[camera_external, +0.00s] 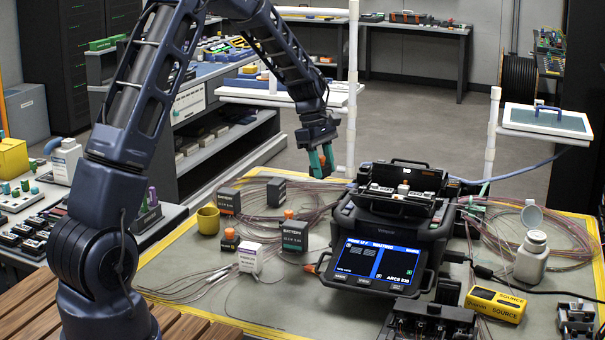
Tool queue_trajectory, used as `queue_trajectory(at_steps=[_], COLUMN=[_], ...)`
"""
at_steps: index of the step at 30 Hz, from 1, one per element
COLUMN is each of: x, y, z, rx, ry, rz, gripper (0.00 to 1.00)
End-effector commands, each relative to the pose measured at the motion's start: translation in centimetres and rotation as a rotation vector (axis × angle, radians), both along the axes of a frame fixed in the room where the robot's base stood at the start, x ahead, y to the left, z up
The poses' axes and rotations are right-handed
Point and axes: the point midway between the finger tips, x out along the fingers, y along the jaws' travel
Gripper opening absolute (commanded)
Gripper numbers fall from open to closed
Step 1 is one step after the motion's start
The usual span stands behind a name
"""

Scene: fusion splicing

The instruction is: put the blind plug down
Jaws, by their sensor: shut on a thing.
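My gripper (321,164) hangs from the arm above the back part of the work mat, left of the fusion splicer (390,225). The plug is held in the air, above the fibre coils and behind the battery boxes. Whether its lower end touches anything cannot be told.
Dark battery boxes (294,236), a white box (249,259), a yellow cup (208,219) and orange-topped pieces (229,234) crowd the mat's left. A white bottle (532,256) and yellow source box (495,304) stand right. Bare mat (290,310) shows at the front.

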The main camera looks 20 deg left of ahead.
Motion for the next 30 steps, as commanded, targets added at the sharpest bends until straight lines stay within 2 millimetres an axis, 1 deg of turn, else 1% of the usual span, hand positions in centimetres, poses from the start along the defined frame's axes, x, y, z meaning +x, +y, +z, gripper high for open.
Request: queue_trajectory(at_steps=[1,5,10,18,21,24,27,30], x=[0.3,0.8,1.3,1.6,1.5,1.4,1.4,1.3], y=[1.0,3.6,7.4,13.7,15.7,17.2,18.3,18.5], z=[-0.8,-2.9,-6.0,-10.7,-12.2,-13.4,-14.2,-14.6], rx=[0.001,0.000,-0.001,0.000,-0.001,-0.001,0.000,0.000], ry=[0.003,0.003,0.004,0.003,0.003,0.002,0.001,-0.001], rz=[-0.041,-0.217,-0.472,-0.893,-1.029,-1.139,-1.214,-1.257], gripper=[0.11,0.11,0.11,0.11,0.11,0.11,0.11,0.11])
